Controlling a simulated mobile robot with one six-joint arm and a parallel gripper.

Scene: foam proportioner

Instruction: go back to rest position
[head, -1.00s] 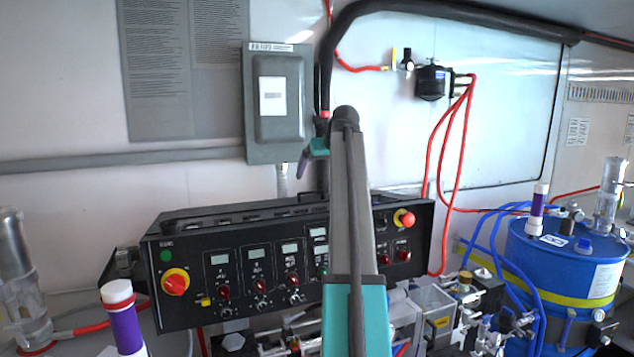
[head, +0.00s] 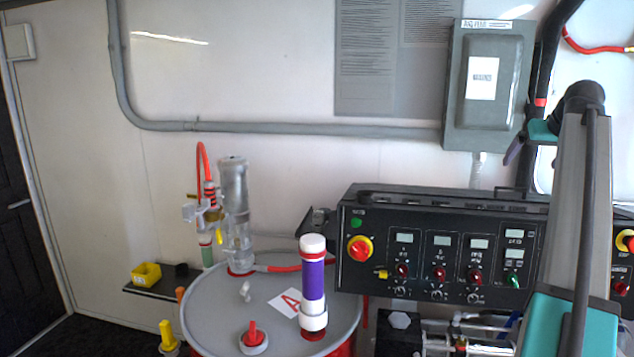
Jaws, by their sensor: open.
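My arm (head: 580,220) rises at the right edge of the head view, in front of the control panel and the wall. Its teal end, with my gripper (head: 513,152) as a small dark tip, shows just left of the arm's top, in front of the lower right corner of the grey electrical box. The gripper is open and appears empty. It is small here, and the arm may hide part of it.
The black control panel (head: 420,245) stands behind my arm. A grey-topped drum (head: 215,310) marked A carries a purple-and-white cylinder (head: 312,285) and a clear pump (head: 234,215). The grey electrical box (head: 487,85) hangs on the wall. A dark door (head: 25,220) is at far left.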

